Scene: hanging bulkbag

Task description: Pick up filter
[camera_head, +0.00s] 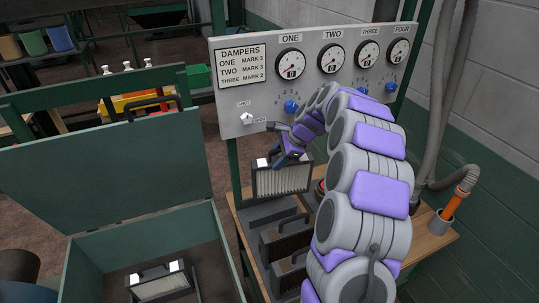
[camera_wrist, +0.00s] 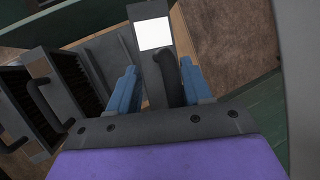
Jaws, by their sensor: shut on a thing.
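My gripper (camera_head: 284,154) is shut on the handle of a filter (camera_head: 282,181) with a dark frame and pale pleats. The filter hangs upright under the gripper, just below the damper panel and over the back of the slotted rack (camera_head: 257,212). Whether its lower edge touches the rack I cannot tell. In the wrist view the blue fingers (camera_wrist: 162,90) stand on both sides of the black handle, and the filter's dark top edge with a white label (camera_wrist: 153,33) shows between them. Two dark filters (camera_head: 286,238) with handles stand in the rack nearer to me.
The damper panel (camera_head: 252,90) with gauges and knobs is close behind my gripper.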

